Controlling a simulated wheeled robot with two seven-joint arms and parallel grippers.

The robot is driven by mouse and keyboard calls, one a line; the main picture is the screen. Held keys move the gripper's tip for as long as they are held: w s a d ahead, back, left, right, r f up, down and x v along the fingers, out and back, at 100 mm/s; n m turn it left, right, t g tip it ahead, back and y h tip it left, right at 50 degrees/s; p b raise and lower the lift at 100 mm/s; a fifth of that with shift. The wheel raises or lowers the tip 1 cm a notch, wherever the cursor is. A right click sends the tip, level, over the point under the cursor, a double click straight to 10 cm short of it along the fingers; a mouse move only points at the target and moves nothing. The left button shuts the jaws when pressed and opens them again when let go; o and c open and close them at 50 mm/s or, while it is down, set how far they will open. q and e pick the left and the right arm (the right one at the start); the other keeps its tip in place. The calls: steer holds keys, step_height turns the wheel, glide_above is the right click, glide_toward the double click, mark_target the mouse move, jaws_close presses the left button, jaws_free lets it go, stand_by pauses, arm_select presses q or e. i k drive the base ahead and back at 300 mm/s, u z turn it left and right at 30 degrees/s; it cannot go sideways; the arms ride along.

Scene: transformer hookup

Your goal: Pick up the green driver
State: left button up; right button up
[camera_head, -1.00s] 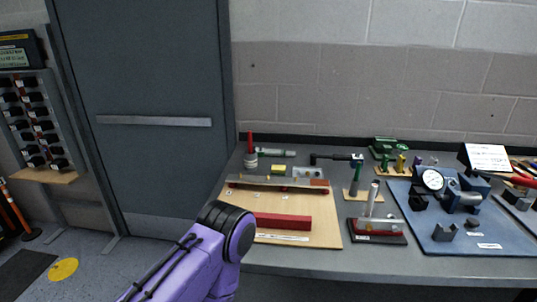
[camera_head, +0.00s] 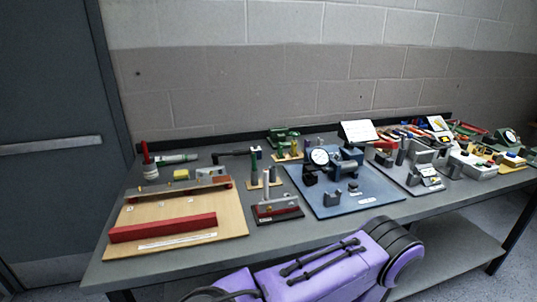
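I cannot tell for sure which thing is the green driver. An upright tool with a green upper part (camera_head: 254,158) stands on a small wooden stand (camera_head: 254,184) near the middle of the bench. A green and white cylinder (camera_head: 176,158) lies at the back left. More small upright green and yellow pieces (camera_head: 293,147) stand in a wooden block behind. One of my purple arms crosses the bottom of the view, in front of the bench edge. Neither gripper's fingers show in this view.
A wooden board (camera_head: 225,222) with a red bar (camera_head: 162,228) lies at the left of the grey bench. A blue plate (camera_head: 386,200) with a dial gauge (camera_head: 319,156) lies in the middle. Tools and fixtures crowd the right. A grey door (camera_head: 45,190) is at the left.

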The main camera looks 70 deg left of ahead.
mark_target(179, 159)
steer(key=z, duration=1)
steer(key=k, duration=2.95)
steer(key=u, duration=1.7)
steer(key=i, duration=0.3)
steer(key=u, duration=0.15)
